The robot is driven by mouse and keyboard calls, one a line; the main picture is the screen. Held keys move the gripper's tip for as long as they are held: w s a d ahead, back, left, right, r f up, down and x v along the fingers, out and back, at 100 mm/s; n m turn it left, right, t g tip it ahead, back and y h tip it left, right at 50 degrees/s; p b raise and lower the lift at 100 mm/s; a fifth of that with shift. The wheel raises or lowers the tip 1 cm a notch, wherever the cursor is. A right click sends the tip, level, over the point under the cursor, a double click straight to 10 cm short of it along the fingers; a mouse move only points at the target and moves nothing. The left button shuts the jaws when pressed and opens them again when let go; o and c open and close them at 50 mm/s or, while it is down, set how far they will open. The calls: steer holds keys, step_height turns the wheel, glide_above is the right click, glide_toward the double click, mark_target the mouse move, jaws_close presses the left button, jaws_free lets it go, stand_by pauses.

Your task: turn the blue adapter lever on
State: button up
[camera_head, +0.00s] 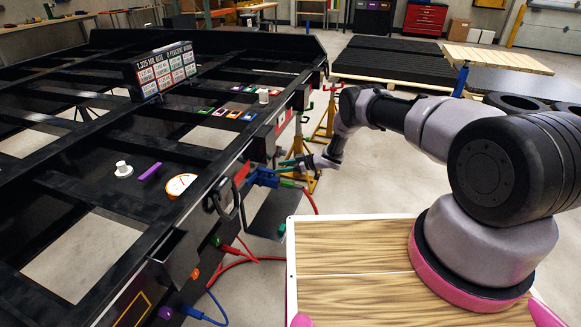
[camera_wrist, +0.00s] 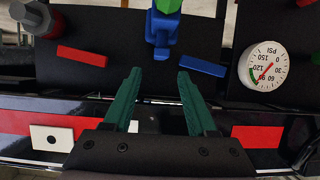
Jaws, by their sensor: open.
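A blue adapter piece (camera_head: 262,178) sticks out from the side of the black trailer frame in the head view. In the wrist view it shows at the top centre as a blue fitting (camera_wrist: 161,38) with a green part above it. Which portion of it is the lever I cannot tell. My gripper (camera_head: 288,163) is close to the blue piece in the head view. In the wrist view its two green fingers (camera_wrist: 158,80) are apart with nothing held between them. The blue fitting lies beyond the fingertips, about in line with the gap, and appears apart from them.
A blue bar (camera_wrist: 203,65) and a red bar (camera_wrist: 83,55) mark the black panel. A PSI gauge (camera_wrist: 264,64) is at right, and a red-grey knob (camera_wrist: 40,18) at left. Red hoses (camera_head: 243,256) hang below the trailer frame. A wood-topped surface (camera_head: 350,262) lies in front.

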steer(key=shift+v, duration=2.25)
